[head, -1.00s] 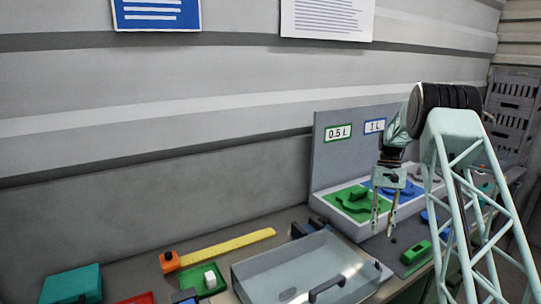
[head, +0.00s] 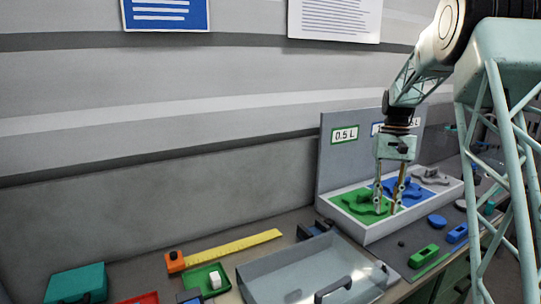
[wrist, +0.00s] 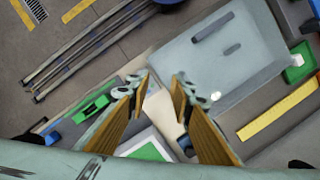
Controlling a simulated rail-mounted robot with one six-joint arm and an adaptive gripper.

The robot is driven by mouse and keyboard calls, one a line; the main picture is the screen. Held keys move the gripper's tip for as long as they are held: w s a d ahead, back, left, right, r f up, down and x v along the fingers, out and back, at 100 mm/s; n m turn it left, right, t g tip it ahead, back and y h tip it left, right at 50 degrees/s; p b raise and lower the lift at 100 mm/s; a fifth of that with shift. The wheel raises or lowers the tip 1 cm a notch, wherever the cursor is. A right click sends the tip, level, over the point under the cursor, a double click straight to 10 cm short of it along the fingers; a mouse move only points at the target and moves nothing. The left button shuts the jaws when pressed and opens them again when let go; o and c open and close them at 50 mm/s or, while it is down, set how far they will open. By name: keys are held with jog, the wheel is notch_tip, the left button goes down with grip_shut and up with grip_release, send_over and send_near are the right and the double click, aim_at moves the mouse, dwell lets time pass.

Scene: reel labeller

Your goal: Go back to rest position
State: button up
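My gripper (head: 387,209) hangs pointing down in the head view, in front of the green and blue sections of the sorting tray (head: 372,237). Its two fingers are apart and I see nothing between them. In the wrist view my gripper (wrist: 161,84) also shows parted fingers, with the bench below. It appears to be above the bench, but the exact height cannot be told. My arm and lattice column fill the right side of the head view.
A clear grey bin (head: 262,272) with a dark handle stands at the front. Green blocks (head: 423,256) and blue pieces (head: 457,233) lie to its right. A yellow ruler (head: 235,245), green dish (head: 206,281) and teal box (head: 75,283) lie left. A labelled panel (head: 350,155) stands behind the tray.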

jog(key=s+a+r+t+b, duration=0.1)
jog(key=s+a+r, duration=0.35)
jog(key=s, duration=0.35)
jog(key=s+a+r+n+t, duration=0.1)
jog(key=s+a+r, duration=0.2)
jog(key=s+r, duration=0.4)
jog(key=s+a+r+t+b, duration=0.1)
jog(key=s+a+r, duration=0.3)
jog(key=s, duration=0.4)
jog(key=s+a+f+n+t+b, duration=0.1)
jog(key=s+a+f, duration=0.1)
jog(key=s, duration=1.2)
jog(key=s+a+f+t+b, duration=0.1)
jog(key=s+a+f+t, duration=0.1)
jog(key=s, duration=1.3)
jog(key=shift+a+f+n+t+h, duration=0.3)
jog(key=shift+a+f+n, duration=0.1)
jog(key=shift+a+f, duration=0.45)
jog(key=shift+w+r, duration=0.1)
jog(key=shift+r, duration=0.05)
